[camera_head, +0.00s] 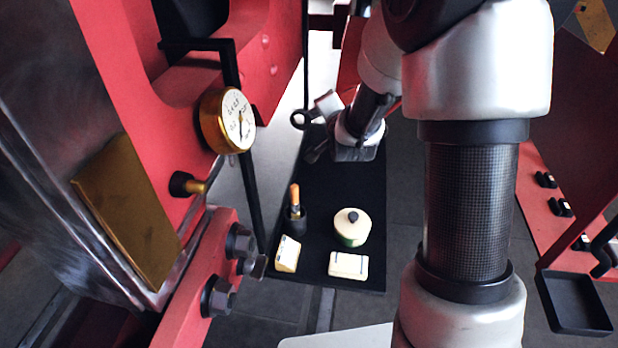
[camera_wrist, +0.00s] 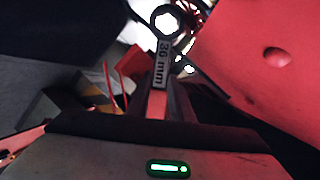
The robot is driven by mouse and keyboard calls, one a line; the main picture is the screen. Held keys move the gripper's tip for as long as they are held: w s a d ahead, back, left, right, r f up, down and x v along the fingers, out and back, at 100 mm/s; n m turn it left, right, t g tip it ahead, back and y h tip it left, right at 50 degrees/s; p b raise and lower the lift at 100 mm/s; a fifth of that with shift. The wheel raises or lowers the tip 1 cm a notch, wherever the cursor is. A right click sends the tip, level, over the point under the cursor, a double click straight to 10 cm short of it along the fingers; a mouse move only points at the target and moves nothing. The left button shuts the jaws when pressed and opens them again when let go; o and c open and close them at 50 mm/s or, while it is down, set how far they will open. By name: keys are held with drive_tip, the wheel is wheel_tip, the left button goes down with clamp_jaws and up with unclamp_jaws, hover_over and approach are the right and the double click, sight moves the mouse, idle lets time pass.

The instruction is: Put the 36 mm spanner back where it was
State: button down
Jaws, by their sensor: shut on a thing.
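The 36 mm spanner shows in the wrist view with its "36 mm" label on the shank (camera_wrist: 160,68) and its ring end at the top of the picture. My gripper (camera_wrist: 160,105) is shut on its shank. In the head view a dark ring end, seemingly the spanner's (camera_head: 301,119), sticks out to the left of my gripper (camera_head: 322,138), above the far end of the black tabletop. The spanner's other end is hidden. The place where the spanner was cannot be told for sure.
The black tabletop (camera_head: 335,205) bears a brush in a black cup (camera_head: 294,215), a cream pot (camera_head: 352,227) and two cream boxes (camera_head: 287,254) (camera_head: 348,265). Red machinery with a brass gauge (camera_head: 238,120) stands left. A red surface with black clips (camera_head: 545,180) and a black tray (camera_head: 574,302) are right.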

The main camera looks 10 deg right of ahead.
drive_tip(key=w+d+f+m+g+b, duration=0.35)
drive_tip(key=w+f+g, duration=0.25)
drive_tip(key=w+f, duration=0.35)
drive_tip(key=a+f+m+g+y+b, duration=0.1)
drive_tip(key=f+m+g, duration=0.1)
drive_tip(key=f, duration=0.2)
drive_tip(key=a+f+m+g+y+b, duration=0.1)
drive_tip(key=a+f+g+y+b, duration=0.1)
drive_tip(key=f, duration=0.2)
drive_tip(key=a+f+m+g+y+b, duration=0.1)
drive_tip(key=a+f+m+g+y, duration=0.1)
drive_tip(key=f, duration=0.3)
drive_tip(key=shift+s+m+g+b, duration=0.35)
drive_tip(key=shift+s+g, duration=0.05)
drive_tip(key=shift+g, duration=0.1)
drive_tip(key=shift+f, duration=0.45)
drive_tip(key=c, duration=1.6)
unclamp_jaws()
drive_tip(key=shift+o, duration=0.2)
